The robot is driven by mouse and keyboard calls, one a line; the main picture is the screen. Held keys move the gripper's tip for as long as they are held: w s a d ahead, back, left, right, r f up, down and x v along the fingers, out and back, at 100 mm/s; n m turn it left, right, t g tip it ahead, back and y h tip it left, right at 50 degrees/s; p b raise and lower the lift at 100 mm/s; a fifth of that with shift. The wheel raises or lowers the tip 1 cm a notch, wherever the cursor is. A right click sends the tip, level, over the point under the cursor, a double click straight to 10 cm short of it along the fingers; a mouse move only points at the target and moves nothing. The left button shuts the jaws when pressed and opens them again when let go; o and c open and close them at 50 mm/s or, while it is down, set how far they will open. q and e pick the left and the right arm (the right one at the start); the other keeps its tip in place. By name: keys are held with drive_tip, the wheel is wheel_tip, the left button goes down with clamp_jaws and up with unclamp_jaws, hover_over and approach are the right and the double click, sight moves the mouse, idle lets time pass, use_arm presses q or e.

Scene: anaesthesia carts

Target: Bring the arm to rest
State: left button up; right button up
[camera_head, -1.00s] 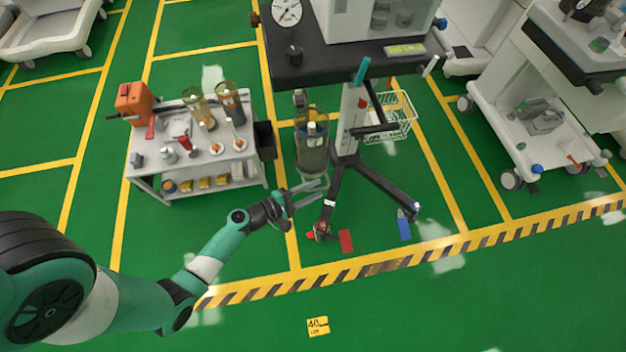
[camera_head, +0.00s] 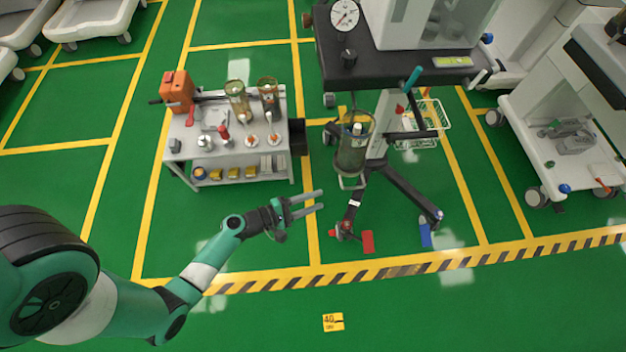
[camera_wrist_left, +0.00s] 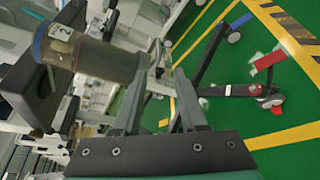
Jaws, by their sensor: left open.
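My left arm (camera_head: 205,268) is green and white and comes in from the left in the head view. Its left gripper (camera_head: 318,202) is open and empty, out over the green floor, left of the anaesthesia cart's base legs. In the left wrist view the two fingers (camera_wrist_left: 160,100) stand apart with nothing between them. A canister (camera_head: 353,147) on the cart is to the upper right of the gripper, apart from it. It also shows at the upper left of the left wrist view (camera_wrist_left: 92,55). My right gripper is not in view.
A grey side table (camera_head: 240,163) with an orange device (camera_head: 177,90) and bottles stands beyond the gripper. The cart's dark leg (camera_head: 408,191) and red caster (camera_head: 345,228) are to its right. A white cart (camera_head: 572,150) is at far right.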

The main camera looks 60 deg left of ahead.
use_arm(q)
drive_tip(key=shift+w, duration=0.3)
